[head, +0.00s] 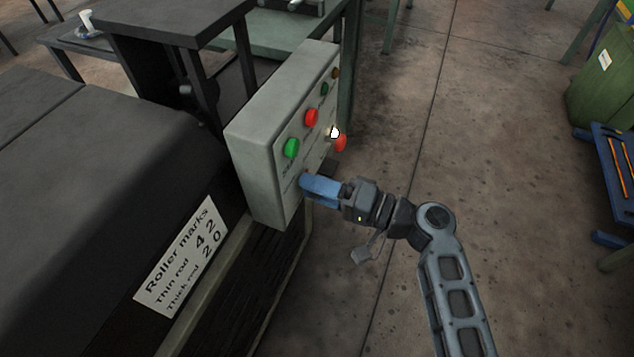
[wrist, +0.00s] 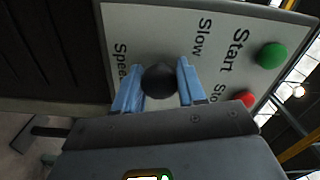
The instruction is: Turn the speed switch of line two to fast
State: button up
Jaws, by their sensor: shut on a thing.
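A grey control box (head: 268,125) stands at the end of the dark machine, its button face turned to the right. My gripper (head: 308,184) is at the lower near part of that face, with its blue fingers against the panel. In the wrist view, my gripper (wrist: 157,84) has one finger on each side of a round black knob (wrist: 160,80) and is shut on it. The panel beside the knob reads "Slow" and "Speed". The knob's pointer and any "Fast" label are hidden or unreadable. No line number is legible.
A green button (head: 291,147) and a red button (head: 311,117) sit just above my fingers; the wrist view shows labels "Start" and partly "Stop". A red knob (head: 341,143) and white knob (head: 334,132) protrude farther along.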

jog(key=shift+m+p, duration=0.55)
jog(key=shift+m, duration=1.05)
jog(key=o, duration=1)
jog(key=shift+o, duration=0.2)
jog(key=shift+d, duration=0.1)
jog(key=v, duration=0.7)
jog(key=shift+d, duration=0.3)
jog(key=shift+s, duration=0.1)
